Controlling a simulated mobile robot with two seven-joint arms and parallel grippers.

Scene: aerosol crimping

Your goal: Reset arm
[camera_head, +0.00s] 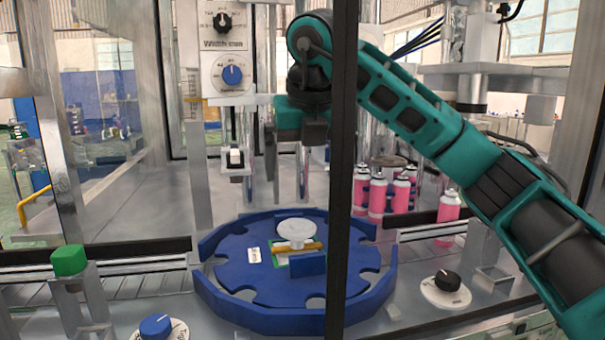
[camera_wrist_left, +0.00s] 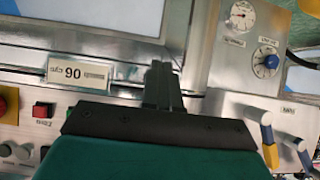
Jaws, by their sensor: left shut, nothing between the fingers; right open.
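My right arm comes in from the right of the head view, teal and black. Its gripper (camera_head: 287,165) points down with the two fingers apart and nothing between them. It hangs above and behind the blue round turntable (camera_head: 255,315), clear of it. A dark upright frame post hides part of my right arm and the turntable. In the left wrist view my left gripper (camera_wrist_left: 162,85) is shut and empty in front of a control panel (camera_wrist_left: 125,100). My left arm does not show in the head view.
Several pink cans (camera_head: 378,195) stand behind the turntable on the right. A conveyor (camera_head: 140,277) with a green-topped post (camera_head: 69,262) lies at left. A blue knob (camera_head: 155,326) and a black knob (camera_head: 447,281) stand in front. The left wrist view shows gauges (camera_wrist_left: 241,16) and levers (camera_wrist_left: 268,140).

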